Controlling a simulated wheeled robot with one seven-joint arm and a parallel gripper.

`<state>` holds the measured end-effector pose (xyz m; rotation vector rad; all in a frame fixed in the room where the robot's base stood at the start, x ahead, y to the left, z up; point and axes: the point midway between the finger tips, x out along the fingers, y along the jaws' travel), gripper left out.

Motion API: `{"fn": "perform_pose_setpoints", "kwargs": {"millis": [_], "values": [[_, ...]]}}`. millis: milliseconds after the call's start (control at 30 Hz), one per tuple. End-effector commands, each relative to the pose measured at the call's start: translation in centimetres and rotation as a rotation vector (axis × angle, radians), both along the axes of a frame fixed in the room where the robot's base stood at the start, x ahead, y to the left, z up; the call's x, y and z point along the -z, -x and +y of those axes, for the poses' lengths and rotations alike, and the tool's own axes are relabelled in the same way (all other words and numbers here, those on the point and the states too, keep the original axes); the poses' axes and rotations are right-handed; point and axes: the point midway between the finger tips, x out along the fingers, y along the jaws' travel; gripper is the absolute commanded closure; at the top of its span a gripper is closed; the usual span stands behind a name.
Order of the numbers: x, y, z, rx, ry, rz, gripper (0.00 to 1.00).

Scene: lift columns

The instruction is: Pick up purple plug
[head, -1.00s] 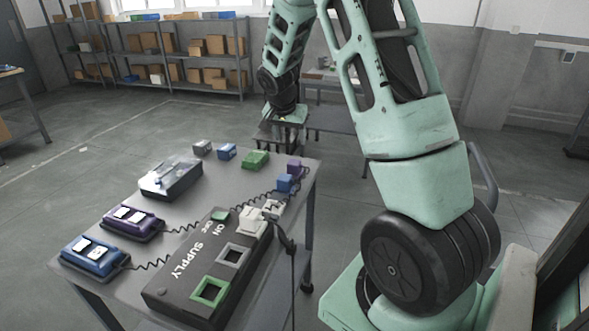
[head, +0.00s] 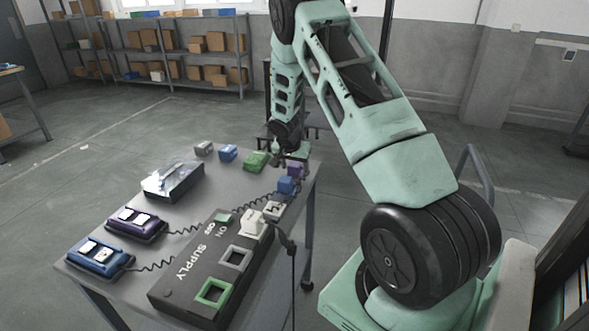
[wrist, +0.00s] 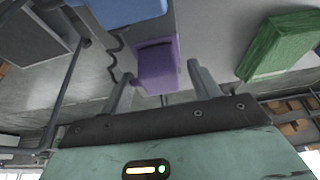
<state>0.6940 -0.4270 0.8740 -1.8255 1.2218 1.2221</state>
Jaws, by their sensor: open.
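The purple plug (head: 294,170) stands near the far right corner of the grey table (head: 190,215), partly hidden under my gripper in the head view. In the wrist view, the purple plug (wrist: 157,62) lies ahead of the gap between my two fingers, with its lower end near the level of the fingertips. My gripper (wrist: 160,76) is open, with space on both sides of the plug. In the head view, my gripper (head: 292,157) is just above and behind the plug; contact cannot be told.
A blue plug (head: 287,185) sits close beside the purple one, nearer the camera. A green block (head: 256,161) lies to the left. The dark supply box (head: 190,270), a purple socket unit (head: 136,225) and a blue one (head: 98,257) stand nearer, with coiled cables.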

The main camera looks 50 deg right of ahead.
Motion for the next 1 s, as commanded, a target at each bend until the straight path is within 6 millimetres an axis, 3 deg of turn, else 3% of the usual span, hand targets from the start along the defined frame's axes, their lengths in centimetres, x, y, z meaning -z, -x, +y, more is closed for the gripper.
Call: {"fn": "perform_pose_setpoints", "kwargs": {"millis": [233,267,400,767,1000], "values": [[0.2,-0.1,-0.1,0.000,0.001,-0.001,0.38],[0.2,-0.1,-0.1,0.000,0.001,-0.001,0.44],[0.2,-0.1,-0.1,0.000,0.001,-0.001,0.83],[-0.3,-0.1,-0.1,0.000,0.001,-0.003,0.84],[-4.3,-0.2,-0.2,0.001,0.002,-0.008,0.84]]}}
